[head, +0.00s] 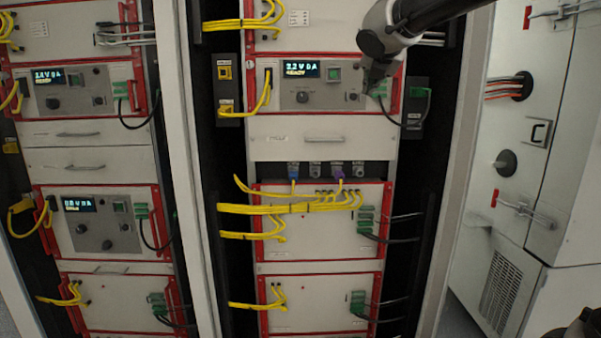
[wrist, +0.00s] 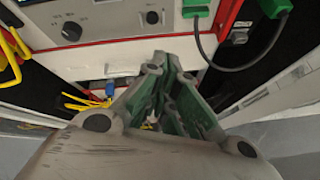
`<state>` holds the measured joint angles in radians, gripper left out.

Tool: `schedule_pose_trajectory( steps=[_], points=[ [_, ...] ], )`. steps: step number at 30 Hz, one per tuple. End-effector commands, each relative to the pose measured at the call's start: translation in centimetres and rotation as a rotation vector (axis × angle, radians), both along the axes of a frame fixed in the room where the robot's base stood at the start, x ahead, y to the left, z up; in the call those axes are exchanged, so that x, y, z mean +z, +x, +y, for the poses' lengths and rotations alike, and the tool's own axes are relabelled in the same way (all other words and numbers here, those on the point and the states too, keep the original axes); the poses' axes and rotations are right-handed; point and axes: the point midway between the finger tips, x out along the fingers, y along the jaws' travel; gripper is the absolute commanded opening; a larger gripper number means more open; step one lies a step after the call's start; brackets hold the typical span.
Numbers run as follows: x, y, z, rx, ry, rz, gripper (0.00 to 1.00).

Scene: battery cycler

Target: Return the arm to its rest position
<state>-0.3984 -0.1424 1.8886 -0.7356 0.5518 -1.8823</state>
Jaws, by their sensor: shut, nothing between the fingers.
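My gripper (head: 374,80) shows in the head view at the upper middle, in front of the right side of a rack unit with a lit display (head: 301,69). It is shut with nothing held. My arm reaches in from the top right of that view. In the wrist view my gripper (wrist: 168,112) points at the rack front, below a panel with a dark knob (wrist: 71,31) and a green connector (wrist: 196,8). The gap between the fingertips and the panel cannot be judged. The fingers hide part of the rack behind them.
A green plug with a black cable (head: 421,93) is close to the right of my gripper. Yellow cables (head: 290,208) cross the lower units. A second rack (head: 90,215) stands at left. A white cabinet with a red-tipped handle (head: 525,208) stands at right.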

Motion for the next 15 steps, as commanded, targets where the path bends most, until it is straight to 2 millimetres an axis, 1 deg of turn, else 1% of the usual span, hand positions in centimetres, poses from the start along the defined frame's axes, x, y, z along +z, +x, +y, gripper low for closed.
schedule_pose_trajectory(
  steps=[1, 2, 3, 4, 5, 6, 8, 9, 11, 12, 14, 15],
  points=[
    [-1.9, -0.6, -0.4, -0.099, 0.127, 0.044, 0.0],
    [-3.4, -1.1, -0.7, -0.175, 0.217, 0.075, 0.0],
    [-5.3, -2.0, -1.2, -0.286, 0.34, 0.117, 0.0],
    [-6.6, -3.0, -1.7, -0.374, 0.432, 0.146, 0.0],
    [-8.0, -4.1, -2.2, -0.468, 0.525, 0.173, 0.0],
    [-9.6, -5.7, -3.2, -0.6, 0.646, 0.205, 0.0],
    [-12.1, -8.6, -4.9, -0.817, 0.825, 0.243, 0.0],
    [-13.7, -10.9, -6.1, -0.97, 0.939, 0.261, 0.0],
    [-16.2, -14.6, -8.0, -1.218, 1.108, 0.278, 0.0],
    [-17.9, -17.5, -9.2, -1.389, 1.215, 0.279, 0.0],
    [-20.1, -21.7, -10.8, -1.634, 1.359, 0.27, 0.0],
    [-21.5, -24.5, -11.6, -1.782, 1.44, 0.259, 0.0]
  ],
)
